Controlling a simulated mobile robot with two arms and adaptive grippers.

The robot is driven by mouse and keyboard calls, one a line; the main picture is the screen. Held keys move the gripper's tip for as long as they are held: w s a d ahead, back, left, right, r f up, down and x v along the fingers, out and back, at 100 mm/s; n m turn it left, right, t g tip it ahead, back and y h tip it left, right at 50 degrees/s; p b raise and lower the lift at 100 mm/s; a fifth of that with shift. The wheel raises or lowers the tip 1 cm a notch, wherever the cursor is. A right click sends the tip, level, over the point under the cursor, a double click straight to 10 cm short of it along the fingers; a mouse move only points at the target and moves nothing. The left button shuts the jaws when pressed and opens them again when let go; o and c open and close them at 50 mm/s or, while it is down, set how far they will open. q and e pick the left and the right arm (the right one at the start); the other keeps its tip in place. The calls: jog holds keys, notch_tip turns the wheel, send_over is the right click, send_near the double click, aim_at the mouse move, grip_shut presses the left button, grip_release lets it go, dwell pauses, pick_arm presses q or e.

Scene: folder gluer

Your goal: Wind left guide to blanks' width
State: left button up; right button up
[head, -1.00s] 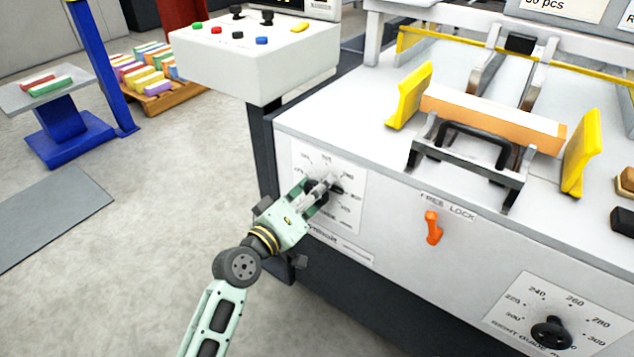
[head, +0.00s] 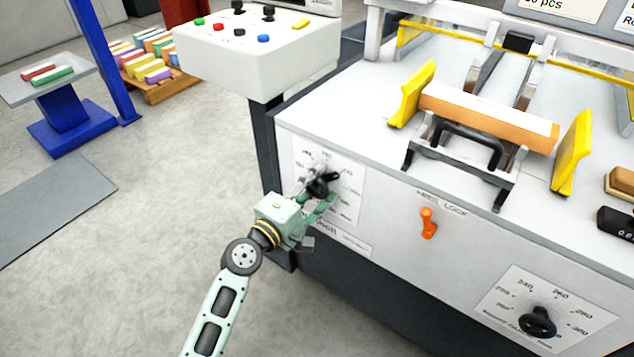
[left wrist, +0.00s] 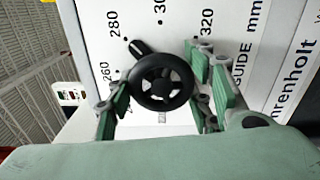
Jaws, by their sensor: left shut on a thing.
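The left guide's hand knob (head: 323,184) is a black wheel with a pointer on a white dial plate (head: 345,205) at the machine's front left. My left gripper (head: 318,196) is shut on this knob. In the left wrist view the fingers (left wrist: 160,98) stand on either side of the knob (left wrist: 162,82), whose pointer lies close to the 280 mark. The yellow left guide (head: 411,95) stands at the left end of the stack of blanks (head: 490,118); I cannot tell if they touch. The yellow right guide (head: 573,152) stands at the right end. My right gripper is out of view.
An orange lock lever (head: 428,223) sits right of the left dial. The right guide's knob (head: 538,322) is at lower right. A control box (head: 255,60) overhangs behind my left arm.

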pick_arm(q)
jog(key=shift+w+r+n, duration=0.1)
jog(key=shift+r+n, duration=0.05)
jog(key=shift+n, duration=0.15)
jog(key=o, duration=1.1)
jog(key=v, duration=1.2)
